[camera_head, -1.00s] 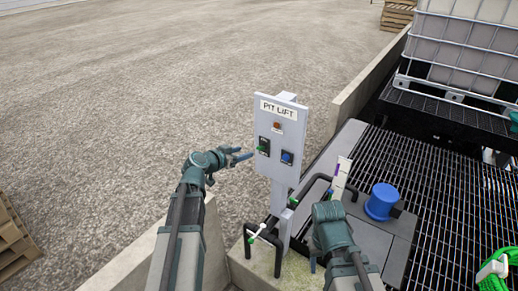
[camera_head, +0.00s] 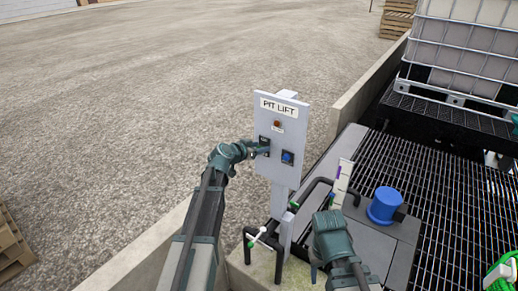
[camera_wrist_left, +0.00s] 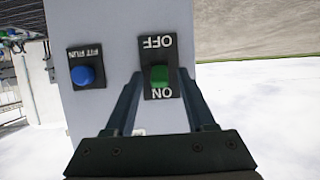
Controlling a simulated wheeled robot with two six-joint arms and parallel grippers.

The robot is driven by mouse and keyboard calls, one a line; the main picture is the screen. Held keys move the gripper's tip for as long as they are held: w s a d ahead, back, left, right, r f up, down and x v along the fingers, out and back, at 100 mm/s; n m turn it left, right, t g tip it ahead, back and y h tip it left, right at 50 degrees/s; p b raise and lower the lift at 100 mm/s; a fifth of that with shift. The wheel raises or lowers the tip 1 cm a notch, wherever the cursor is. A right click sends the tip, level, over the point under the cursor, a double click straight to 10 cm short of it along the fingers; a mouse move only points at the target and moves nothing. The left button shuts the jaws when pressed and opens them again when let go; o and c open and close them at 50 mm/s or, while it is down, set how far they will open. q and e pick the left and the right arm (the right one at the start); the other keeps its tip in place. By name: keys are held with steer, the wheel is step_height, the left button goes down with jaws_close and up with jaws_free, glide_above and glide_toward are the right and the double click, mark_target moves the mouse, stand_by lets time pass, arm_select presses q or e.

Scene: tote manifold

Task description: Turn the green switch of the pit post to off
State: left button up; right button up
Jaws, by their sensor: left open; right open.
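The pit post is a pale grey panel (camera_head: 281,109) on a post, headed PIT LIFT. Its green switch (camera_wrist_left: 159,77) sits on a black plate in the left wrist view, which shows the panel upside down, with OFF above it and ON below it. My left gripper (camera_wrist_left: 162,74) is open, one finger on each side of the switch; I cannot tell whether they touch it. In the head view the left gripper (camera_head: 264,148) largely covers the switch. My right gripper (camera_head: 315,266) is low in front, mostly hidden by its own wrist.
A blue PIT RUN button (camera_wrist_left: 85,75) is beside the switch, and an amber lamp (camera_head: 277,124) is above. Black pipes with a white-handled valve (camera_head: 258,237) stand below. A blue cap (camera_head: 383,206) and dark grating (camera_head: 440,190) lie right. Open gravel is behind.

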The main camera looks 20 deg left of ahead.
arm_select(q)
steer(key=shift+c, duration=0.3)
jaws_close()
steer(key=shift+f+b, duration=0.2)
steer(key=shift+b, duration=0.15)
steer(key=shift+s+a+f+t+h+b, duration=0.1)
steer(key=shift+f+t+h+b, duration=0.45)
steer(key=shift+t+b, duration=2.1)
steer(key=shift+s+d+f+t+h+b, duration=0.1)
steer(key=shift+f+t+h+b, duration=0.45)
steer(key=shift+b, duration=4.1)
steer(key=shift+a+f+t+h+b, duration=0.1)
steer(key=shift+f+t+h+b, duration=0.4)
steer(key=shift+t+b, duration=2.2)
steer(key=shift+r+g+b, duration=0.25)
steer(key=shift+g+b, duration=0.7)
steer(key=shift+g, duration=0.05)
